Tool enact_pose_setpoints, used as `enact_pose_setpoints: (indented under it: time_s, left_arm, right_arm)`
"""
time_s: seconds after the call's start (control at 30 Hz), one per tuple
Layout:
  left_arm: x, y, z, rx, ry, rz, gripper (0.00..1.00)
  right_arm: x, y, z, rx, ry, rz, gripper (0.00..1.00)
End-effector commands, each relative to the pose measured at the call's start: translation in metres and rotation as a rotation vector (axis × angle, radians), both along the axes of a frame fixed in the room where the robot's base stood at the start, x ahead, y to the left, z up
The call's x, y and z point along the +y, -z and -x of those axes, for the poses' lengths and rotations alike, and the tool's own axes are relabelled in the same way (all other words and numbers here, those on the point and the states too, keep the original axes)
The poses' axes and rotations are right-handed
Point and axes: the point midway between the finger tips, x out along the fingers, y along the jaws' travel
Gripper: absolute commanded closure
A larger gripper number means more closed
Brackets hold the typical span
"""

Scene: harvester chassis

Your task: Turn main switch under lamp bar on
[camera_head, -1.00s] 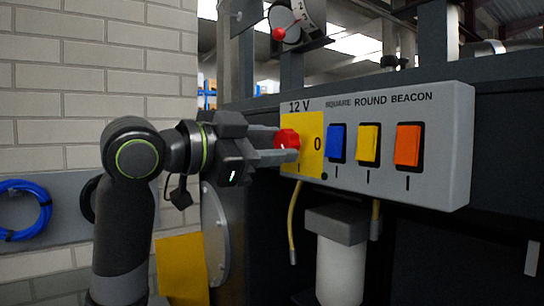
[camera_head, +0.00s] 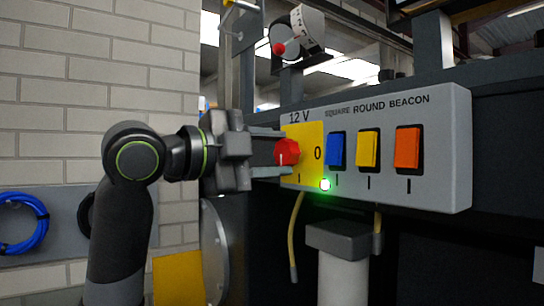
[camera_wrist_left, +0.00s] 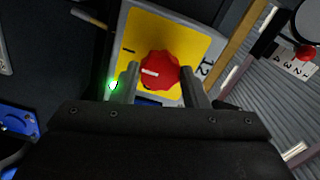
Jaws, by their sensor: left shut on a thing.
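The main switch is a red knob (camera_head: 287,153) on a yellow plate (camera_head: 311,137) at the left end of the grey switch box, under the "12 V" label. My left gripper (camera_head: 280,152) is shut on the knob, one finger above it and one below. In the left wrist view the knob (camera_wrist_left: 160,70) sits between the two fingers, and its white mark points left, to the side with the "I". A small indicator lamp (camera_head: 325,185) at the plate's lower right corner glows green; the glow also shows in the left wrist view (camera_wrist_left: 113,85). My right gripper is not in view.
Blue (camera_head: 336,149), yellow (camera_head: 367,149) and orange (camera_head: 407,147) rocker switches sit right of the plate. A dial with a red knob (camera_head: 279,48) is above. A yellow cable (camera_head: 296,232) and a white canister (camera_head: 342,275) are below the box.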

Motion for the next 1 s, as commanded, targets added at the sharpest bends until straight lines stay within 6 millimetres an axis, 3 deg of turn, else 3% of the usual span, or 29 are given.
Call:
enact_pose_setpoints:
  time_s: [0.53,0.57,0.7,1.0]
  left_arm:
    - [-0.0002,0.001,0.0001,-0.017,0.002,-0.016,0.82]
    - [-0.0002,0.001,0.0001,-0.017,0.002,-0.016,0.56]
    - [-0.0001,0.0008,0.0,-0.017,0.001,-0.014,0.38]
    - [-0.0001,0.0004,-0.0001,-0.016,0.0,-0.013,0.38]
  right_arm:
    - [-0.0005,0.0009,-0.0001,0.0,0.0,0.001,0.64]
    - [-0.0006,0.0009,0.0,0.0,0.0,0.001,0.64]
    - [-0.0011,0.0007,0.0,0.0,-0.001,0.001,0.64]
    - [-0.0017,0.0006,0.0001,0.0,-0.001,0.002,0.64]
